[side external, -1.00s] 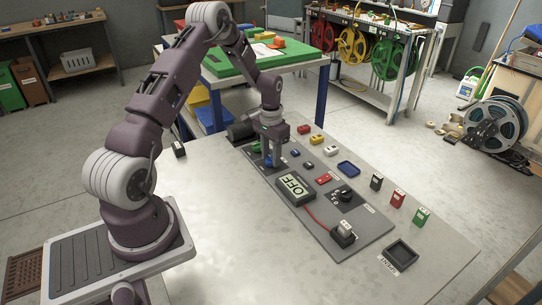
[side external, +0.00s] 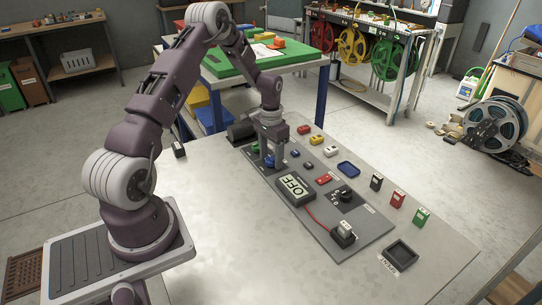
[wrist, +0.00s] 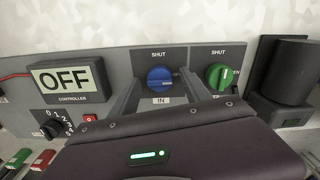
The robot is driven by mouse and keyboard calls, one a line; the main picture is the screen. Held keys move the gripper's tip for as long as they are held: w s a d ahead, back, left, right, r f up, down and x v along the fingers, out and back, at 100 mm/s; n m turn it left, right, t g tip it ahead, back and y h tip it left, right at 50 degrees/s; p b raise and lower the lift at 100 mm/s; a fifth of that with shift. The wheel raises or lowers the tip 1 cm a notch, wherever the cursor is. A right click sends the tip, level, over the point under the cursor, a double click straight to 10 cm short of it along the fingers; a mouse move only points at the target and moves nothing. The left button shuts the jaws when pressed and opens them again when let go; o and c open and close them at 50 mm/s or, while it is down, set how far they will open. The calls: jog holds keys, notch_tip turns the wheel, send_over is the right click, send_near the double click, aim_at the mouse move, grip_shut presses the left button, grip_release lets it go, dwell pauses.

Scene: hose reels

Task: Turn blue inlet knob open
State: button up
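The blue inlet knob (wrist: 160,78) sits on the grey panel with "SHUT" printed above it and "IN" below. Its grip ridge looks roughly sideways in the wrist view; its exact pointing is hard to tell. My gripper (wrist: 161,88) is open, with one finger on each side of the blue knob. I cannot tell whether either finger touches it. In the side view my gripper (side external: 271,158) points down over the blue knob, which shows only partly between the fingers.
A green knob (wrist: 218,76), also marked "SHUT", stands close to the right finger. The controller box (wrist: 68,79) reads "OFF", with a black dial (wrist: 54,127) below. A dark cylinder (wrist: 289,72) stands at right. The bare table (side external: 230,225) is clear in front.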

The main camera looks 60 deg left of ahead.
aim_at(271, 157)
notch_tip(271, 157, up, 7)
jog(key=shift+r, duration=0.1)
dwell(0.3)
jog(key=s+d+r+m+t+y, duration=0.1)
jog(key=s+d+r, duration=0.2)
jog(key=d+r, duration=0.5)
jog(key=s+d+r+t, duration=0.1)
jog(key=s+d+r, duration=0.2)
jog(key=d+r, duration=0.5)
jog(key=s+d+r+t, duration=0.1)
jog(key=s+d, duration=0.2)
jog(key=s, duration=0.3)
jog(key=s+d+r+t, duration=0.1)
jog(key=s+d+r, duration=0.1)
jog(key=s, duration=0.4)
jog(key=s+d+r+m+t+h, duration=0.1)
jog(key=s+d+r, duration=0.1)
jog(key=s+d, duration=0.2)
jog(key=s, duration=0.3)
jog(key=shift+d+r+t, duration=0.25)
jog(key=shift+d+t, duration=0.05)
jog(key=shift+d, duration=0.05)
